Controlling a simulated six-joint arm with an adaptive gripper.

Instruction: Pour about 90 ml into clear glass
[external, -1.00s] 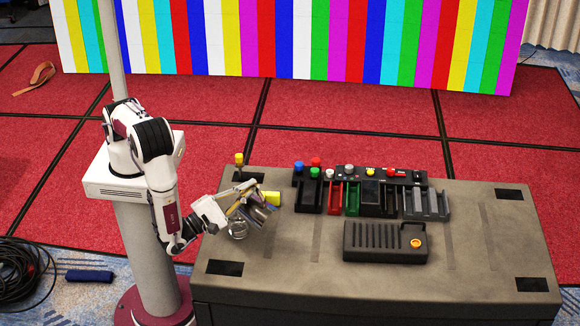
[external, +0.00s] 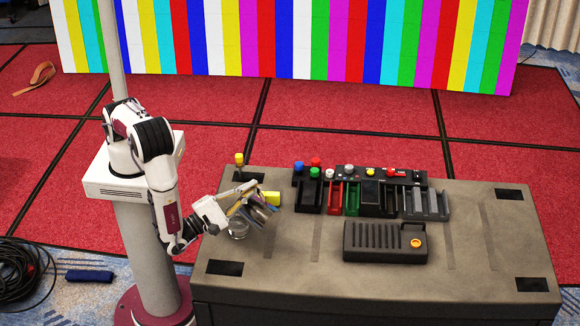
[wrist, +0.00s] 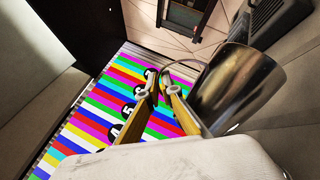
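A shiny metal jug (external: 262,211) is at my gripper (external: 248,197), tilted, over the left part of the table. In the wrist view the jug (wrist: 238,88) fills the right side, beside my gripper's two fingers (wrist: 160,90). The fingers are close together and appear shut on the jug's handle; the exact contact is hard to see. A clear glass (external: 238,231) stands on the table just below and left of the jug, partly hidden by the gripper and jug. Its liquid level is too small to tell. A thin curved edge near the fingertips in the wrist view is unclear.
Several coloured bins (external: 350,198) and a control strip with knobs line the table's back. A dark slotted box (external: 384,242) stands at centre. The front table is clear.

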